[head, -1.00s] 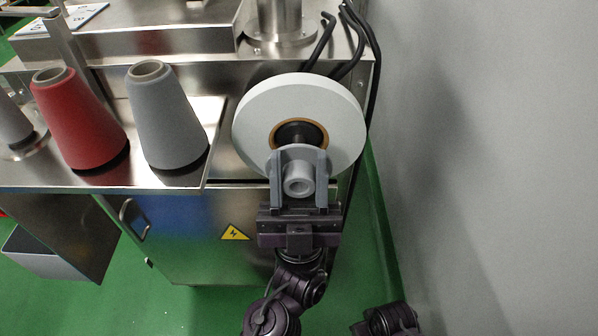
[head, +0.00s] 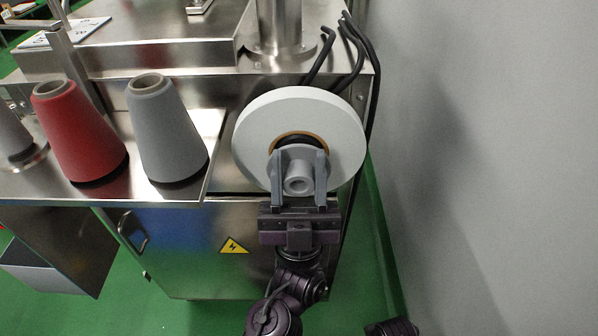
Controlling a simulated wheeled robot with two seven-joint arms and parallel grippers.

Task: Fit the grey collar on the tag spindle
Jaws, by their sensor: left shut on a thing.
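The grey collar (head: 298,186), a flanged ring with a short tubular hub, is held between the two upright fingers of my left gripper (head: 299,168). The gripper is shut on it, one finger on each side. The collar stands in front of the centre of the white tag roll (head: 250,128), its open end facing me. Its flange covers most of the roll's brown core (head: 297,134) and dark centre. The tag spindle is hidden behind the collar. I cannot tell whether the collar is around the spindle or just in front of it.
Left of the roll, a steel shelf (head: 190,191) carries a grey cone (head: 165,130) and a red cone (head: 78,135). Black cables (head: 363,60) run behind the roll. A grey wall (head: 490,170) stands right, with a strip of green floor (head: 385,250) before it.

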